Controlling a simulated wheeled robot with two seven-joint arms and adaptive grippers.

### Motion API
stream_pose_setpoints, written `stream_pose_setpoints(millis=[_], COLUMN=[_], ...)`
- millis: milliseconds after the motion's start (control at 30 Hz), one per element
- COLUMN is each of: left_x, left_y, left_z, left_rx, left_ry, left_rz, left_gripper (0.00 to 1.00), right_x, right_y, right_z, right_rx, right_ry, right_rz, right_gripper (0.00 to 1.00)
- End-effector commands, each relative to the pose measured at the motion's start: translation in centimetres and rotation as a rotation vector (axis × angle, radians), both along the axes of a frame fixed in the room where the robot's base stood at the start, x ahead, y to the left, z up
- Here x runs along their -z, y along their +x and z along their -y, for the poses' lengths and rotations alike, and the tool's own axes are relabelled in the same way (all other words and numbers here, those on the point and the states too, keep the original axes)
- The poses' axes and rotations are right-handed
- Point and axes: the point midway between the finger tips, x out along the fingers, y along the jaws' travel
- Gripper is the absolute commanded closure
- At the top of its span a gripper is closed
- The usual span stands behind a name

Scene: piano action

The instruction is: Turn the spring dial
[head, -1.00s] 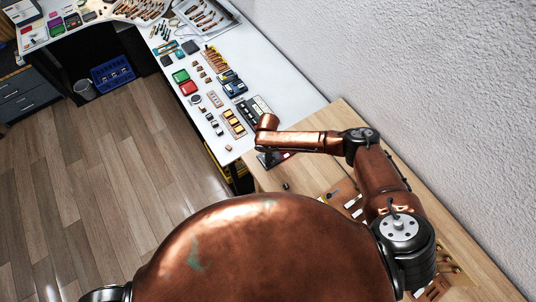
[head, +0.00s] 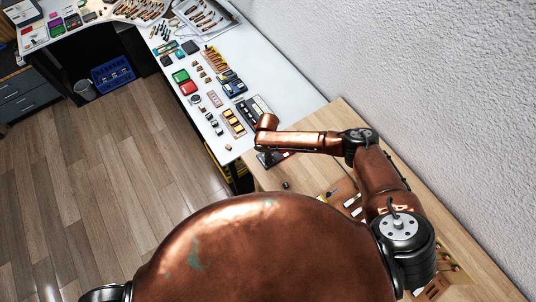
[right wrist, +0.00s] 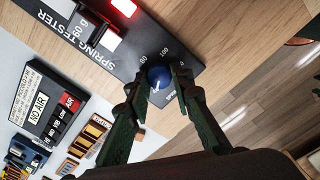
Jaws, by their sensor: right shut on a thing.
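The spring dial (right wrist: 158,76) is a blue round knob with a light pointer mark, near the end of the black panel lettered SPRING TESTER (right wrist: 125,52). Scale numbers such as 80 and 100 stand beside it. My right gripper (right wrist: 161,78) has its two dark green fingers on either side of the knob and is shut on it. In the head view, the tester (head: 275,158) shows only partly under my right arm's end, and the dial is hidden there. My left gripper is not in view.
The tester lies on a wooden bench (head: 316,122). A NO AIR box (right wrist: 40,97) and several small parts sit on the adjoining white table (head: 290,84). A white and a red patch (right wrist: 124,6) show on the tester. The wall is close on the right.

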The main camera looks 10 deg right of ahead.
Motion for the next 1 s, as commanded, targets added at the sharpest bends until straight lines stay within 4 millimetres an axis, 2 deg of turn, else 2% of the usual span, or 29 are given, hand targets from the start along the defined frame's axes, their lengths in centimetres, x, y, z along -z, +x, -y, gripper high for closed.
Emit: stream_pose_setpoints(millis=[233,500,533,800,1000], left_x=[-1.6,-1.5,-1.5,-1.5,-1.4], left_y=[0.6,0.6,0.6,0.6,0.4], left_z=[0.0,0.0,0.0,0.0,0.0], left_rx=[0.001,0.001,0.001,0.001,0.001], left_ry=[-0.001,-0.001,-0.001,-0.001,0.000], left_rz=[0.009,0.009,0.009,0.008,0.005], left_gripper=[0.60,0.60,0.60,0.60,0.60], right_x=[-0.1,0.0,0.0,0.0,0.0], right_y=[0.0,0.1,0.1,0.1,0.1], right_z=[0.0,0.1,0.1,0.0,0.0], right_rx=[0.196,0.208,0.208,0.207,0.206], right_ry=[0.001,-0.001,-0.001,0.000,0.000], right_rz=[0.000,0.002,0.002,0.001,0.001], right_gripper=[1.00,1.00,0.78,0.61,0.61])
